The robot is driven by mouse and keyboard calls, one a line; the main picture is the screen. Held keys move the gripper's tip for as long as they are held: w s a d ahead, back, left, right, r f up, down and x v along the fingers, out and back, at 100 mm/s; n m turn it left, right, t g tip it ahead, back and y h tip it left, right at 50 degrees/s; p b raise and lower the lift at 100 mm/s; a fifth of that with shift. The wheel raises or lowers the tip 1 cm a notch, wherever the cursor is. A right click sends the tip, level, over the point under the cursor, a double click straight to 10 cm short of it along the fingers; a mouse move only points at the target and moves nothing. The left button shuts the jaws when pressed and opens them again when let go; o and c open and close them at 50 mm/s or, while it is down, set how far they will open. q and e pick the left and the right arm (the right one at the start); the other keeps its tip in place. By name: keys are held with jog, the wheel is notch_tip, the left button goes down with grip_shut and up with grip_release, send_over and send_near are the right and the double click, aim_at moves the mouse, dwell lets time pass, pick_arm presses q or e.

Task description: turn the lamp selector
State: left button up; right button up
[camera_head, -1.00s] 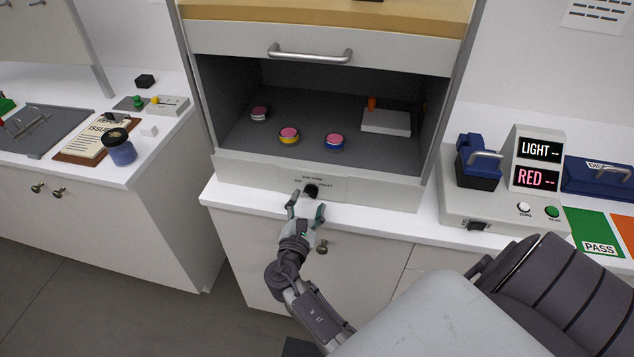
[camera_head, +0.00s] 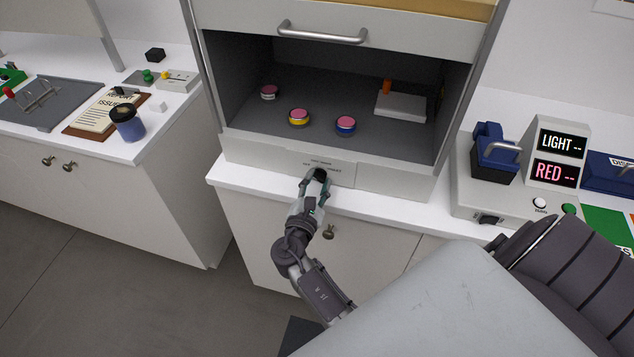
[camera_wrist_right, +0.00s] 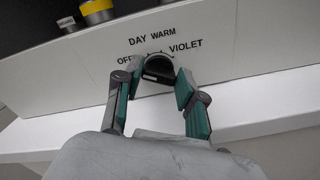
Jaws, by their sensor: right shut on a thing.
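The lamp selector is a black round knob (camera_wrist_right: 159,66) on the pale front panel of the booth. In the wrist view the labels OFF, DAY, WARM and VIOLET (camera_wrist_right: 185,47) stand around it. My right gripper (camera_head: 314,175) is at the panel, its fingers on both sides of the knob. In the wrist view the right gripper (camera_wrist_right: 158,84) is shut on the knob, with green pads at its sides. The knob is partly covered by the fingers in the head view, and its pointer direction is not clear. My left gripper is not in view.
Inside the booth (camera_head: 270,138) stand several jars, including a yellow-banded jar (camera_head: 299,118) and a blue-banded jar (camera_head: 346,126), and a white block (camera_head: 400,106). A meter showing LIGHT and RED (camera_head: 556,158) is at right. A cabinet handle (camera_head: 329,232) sits below my right gripper.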

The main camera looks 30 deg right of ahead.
jog(key=shift+f+m+b, duration=0.2)
jog(key=shift+m+b, duration=0.5)
jog(key=shift+b, duration=0.25)
jog(key=m+b, duration=0.3)
jog(key=b, duration=0.1)
jog(key=shift+d+m, duration=0.1)
jog(key=shift+m, duration=0.3)
jog(key=shift+s+r+m+b, duration=0.1)
jog(key=shift+m+b, duration=1.3)
jog(key=shift+b, duration=0.3)
